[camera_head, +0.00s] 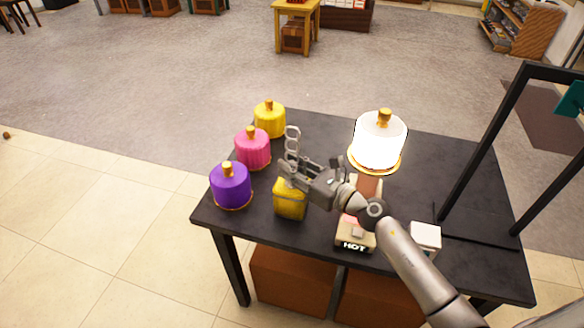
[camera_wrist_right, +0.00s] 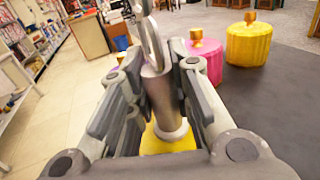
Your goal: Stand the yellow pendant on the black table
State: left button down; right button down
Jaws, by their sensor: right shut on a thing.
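My right gripper (camera_head: 293,172) is shut on the grey metal stem (camera_wrist_right: 165,105) of a yellow pendant. The pendant's yellow body (camera_head: 290,200) hangs straight below the fingers, close to the front edge of the black table (camera_head: 320,140). Its chain links (camera_head: 292,140) rise above the gripper. The pendant looks about upright; I cannot tell if its base touches the tabletop. In the right wrist view the fingers (camera_wrist_right: 158,100) clasp the stem from both sides, and only a little of the yellow body (camera_wrist_right: 168,143) shows below. My left gripper is not in view.
Purple (camera_head: 231,187), pink (camera_head: 253,149) and yellow (camera_head: 270,119) shades with gold knobs stand along the table's left side. A glowing white lamp (camera_head: 379,140) stands at the back. A block marked HOT (camera_head: 355,236), a white box (camera_head: 426,236) and a black frame (camera_head: 486,140) are on the right.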

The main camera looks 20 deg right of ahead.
jog(key=shift+f, duration=0.1)
jog(key=c, duration=1.3)
grip_release()
jog(key=shift+r, duration=0.2)
jog(key=b+v, duration=0.3)
jog(key=v, duration=0.9)
jog(key=shift+b, duration=0.3)
jog(key=shift+f, duration=0.15)
